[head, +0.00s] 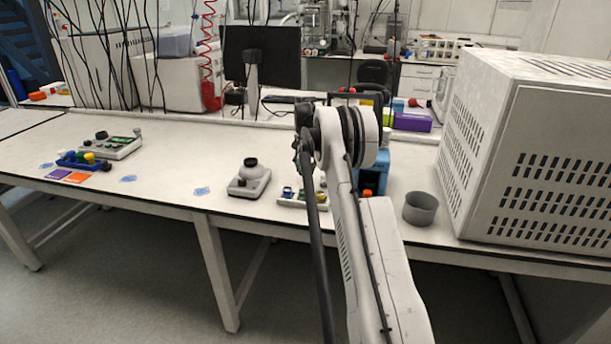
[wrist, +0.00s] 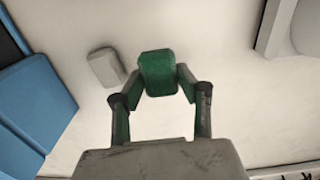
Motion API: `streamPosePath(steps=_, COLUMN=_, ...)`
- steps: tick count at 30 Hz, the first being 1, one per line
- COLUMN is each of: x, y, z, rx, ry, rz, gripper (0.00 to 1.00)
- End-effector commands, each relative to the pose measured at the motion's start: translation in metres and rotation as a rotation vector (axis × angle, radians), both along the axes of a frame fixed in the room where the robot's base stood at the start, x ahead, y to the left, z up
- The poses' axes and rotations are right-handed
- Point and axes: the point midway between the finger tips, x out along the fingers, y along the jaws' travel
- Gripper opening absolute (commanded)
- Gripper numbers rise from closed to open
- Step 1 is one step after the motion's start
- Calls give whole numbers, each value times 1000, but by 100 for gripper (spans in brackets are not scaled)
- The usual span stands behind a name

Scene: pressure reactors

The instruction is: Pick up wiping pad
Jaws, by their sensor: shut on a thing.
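The wiping pad (wrist: 158,74) is a green block with rounded corners in the upper middle of the wrist view. My gripper (wrist: 158,85) is shut on it, one finger at each side. The pad is over the white bench top; the gap below it cannot be judged. In the head view my arm hides the gripper and the pad.
A grey rounded patch (wrist: 107,67) lies left of the pad; I cannot tell whether it is an object or a shadow. A blue unit (wrist: 35,105) stands at left. The head view shows a grey cup (head: 420,208) and a large vented box (head: 540,160) at right.

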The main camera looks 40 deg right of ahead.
Motion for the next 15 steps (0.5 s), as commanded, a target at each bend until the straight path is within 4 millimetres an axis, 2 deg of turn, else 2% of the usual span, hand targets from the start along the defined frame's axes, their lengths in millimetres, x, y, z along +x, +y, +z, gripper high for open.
streamPosePath(steps=9, x=1, y=69, z=43, rx=0, ry=0, rz=3, gripper=19)
streamPosePath(steps=15, x=1, y=100, z=61, rx=0, ry=0, rz=2, gripper=19)
